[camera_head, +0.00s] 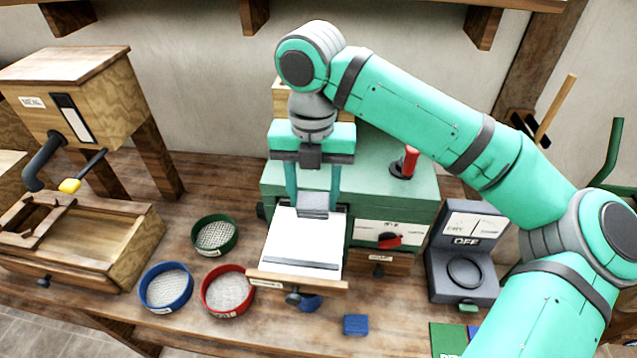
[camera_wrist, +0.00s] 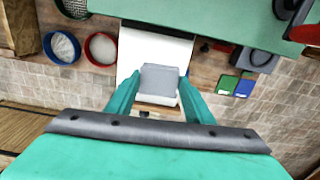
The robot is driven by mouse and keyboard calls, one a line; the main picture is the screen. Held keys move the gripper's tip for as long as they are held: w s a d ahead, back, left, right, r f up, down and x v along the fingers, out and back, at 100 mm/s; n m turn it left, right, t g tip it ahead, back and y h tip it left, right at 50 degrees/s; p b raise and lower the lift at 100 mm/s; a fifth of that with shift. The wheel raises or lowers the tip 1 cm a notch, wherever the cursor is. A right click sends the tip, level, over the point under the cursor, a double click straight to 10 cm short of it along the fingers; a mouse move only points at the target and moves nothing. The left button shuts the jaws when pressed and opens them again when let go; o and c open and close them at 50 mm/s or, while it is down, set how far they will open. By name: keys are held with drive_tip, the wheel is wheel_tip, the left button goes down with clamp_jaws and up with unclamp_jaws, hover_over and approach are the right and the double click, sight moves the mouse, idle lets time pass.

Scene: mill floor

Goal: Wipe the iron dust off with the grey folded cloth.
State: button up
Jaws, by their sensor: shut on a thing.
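My gripper (camera_head: 313,206) is shut on the grey folded cloth (camera_head: 313,199), a small pale grey pad between the fingertips. The cloth also shows in the wrist view (camera_wrist: 160,79), over a white plate (camera_wrist: 131,69). In the head view the white plate (camera_head: 296,240) slopes out from the front of a green machine (camera_head: 286,180). The cloth is over the plate's upper part; I cannot tell if it touches. A dark grey strip (camera_head: 300,263) crosses the plate near its lower edge. I cannot tell whether it is iron dust or a bar.
Green (camera_head: 215,235), blue (camera_head: 166,287) and red (camera_head: 228,291) round sieves stand left of the plate. A blue block (camera_head: 355,325) lies at the front. A grey scale (camera_head: 465,262) stands right; a wooden mill (camera_head: 75,95) stands left. A red-knobbed lever (camera_head: 405,163) tops the machine.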

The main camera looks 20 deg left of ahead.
drive_tip(key=shift+s+d+f, duration=0.1)
drive_tip(key=shift+d+f, duration=0.05)
drive_tip(key=shift+f, duration=2.7)
wheel_tip(320, 180, down, 2)
drive_tip(key=shift+f, duration=0.1)
drive_tip(key=shift+w+d, duration=0.25)
drive_tip(key=shift+d, duration=0.55)
drive_tip(key=shift+c, duration=0.3)
drive_tip(key=shift+w+d, duration=0.3)
drive_tip(key=shift+d, duration=0.65)
drive_tip(key=shift+c, duration=0.2)
drive_tip(key=shift+w+d, duration=0.1)
drive_tip(key=shift+d, duration=0.2)
drive_tip(key=shift+a, duration=0.2)
drive_tip(key=shift+s+a, duration=0.2)
drive_tip(key=shift+a, duration=0.45)
drive_tip(key=shift+s+a, duration=0.25)
drive_tip(key=shift+a, duration=0.45)
drive_tip(key=shift+s+a, duration=0.2)
drive_tip(key=shift+a, duration=0.45)
drive_tip(key=shift+d+r, duration=0.1)
drive_tip(key=shift+r, duration=4.05)
